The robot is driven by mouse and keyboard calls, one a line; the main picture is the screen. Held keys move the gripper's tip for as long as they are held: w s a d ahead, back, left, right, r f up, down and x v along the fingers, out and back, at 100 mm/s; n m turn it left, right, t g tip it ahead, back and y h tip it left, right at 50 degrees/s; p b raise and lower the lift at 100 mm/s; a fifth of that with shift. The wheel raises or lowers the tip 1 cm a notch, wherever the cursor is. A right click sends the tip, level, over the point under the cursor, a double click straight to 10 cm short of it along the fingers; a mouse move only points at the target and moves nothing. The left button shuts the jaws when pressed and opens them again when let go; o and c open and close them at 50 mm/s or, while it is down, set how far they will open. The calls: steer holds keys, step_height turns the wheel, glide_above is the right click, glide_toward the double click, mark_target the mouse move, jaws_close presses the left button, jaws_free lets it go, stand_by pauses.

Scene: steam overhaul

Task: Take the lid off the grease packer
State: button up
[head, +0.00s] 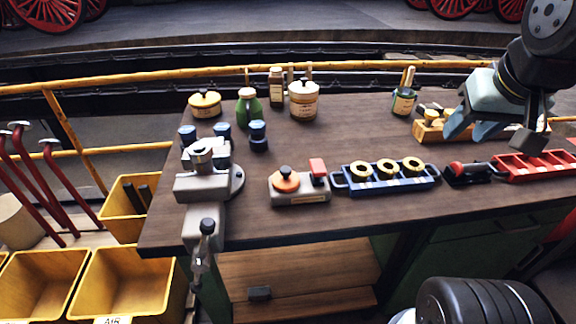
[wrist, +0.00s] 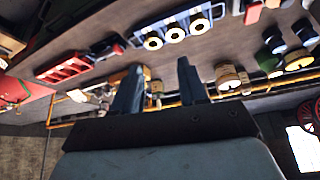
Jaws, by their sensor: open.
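The grease packer appears to be the grey block (head: 300,196) near the front middle of the bench. A round orange lid (head: 286,184) with a black knob sits on its left part, and a red piece stands on its right. My gripper (head: 497,132) is at the right, above the bench and well apart from the packer. Its jaws are open. In the wrist view the two fingers of my gripper (wrist: 160,82) stand apart with nothing clearly held between them. The packer is only partly visible at that view's top edge.
A blue tray (head: 390,186) with three brass rings stands right of the packer. Further right is a red tray (head: 538,171). A vise (head: 202,180) stands left. Bottles and tins, including a cream tin (head: 303,105), stand behind. A wooden block (head: 430,132) lies by my gripper.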

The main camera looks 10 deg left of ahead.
steer(key=shift+o, duration=0.2)
steer(key=o, duration=0.3)
steer(key=shift+w+a+r, duration=0.1)
steer(key=shift+w+a, duration=0.2)
steer(key=shift+a, duration=0.1)
steer(key=o, duration=0.5)
steer(key=w+a+n+g, duration=0.1)
steer(key=w+a, duration=0.1)
steer(key=a, duration=0.1)
steer(key=w+a+n, duration=0.1)
steer(key=w+a, duration=0.2)
steer(key=shift+w+n+g+y, duration=0.25)
steer(key=shift+n+g+y, duration=0.05)
steer(key=shift+g+y, duration=0.1)
steer(key=n+g, duration=0.4)
steer(key=n, duration=0.2)
glide_above(286, 169)
step_height(286, 169, down, 8)
steer(key=shift+h, duration=0.4)
step_height(286, 169, down, 8)
steer(key=shift+w+a+f, duration=0.1)
steer(key=shift+w+f, duration=0.05)
steer(key=shift+f, duration=2.65)
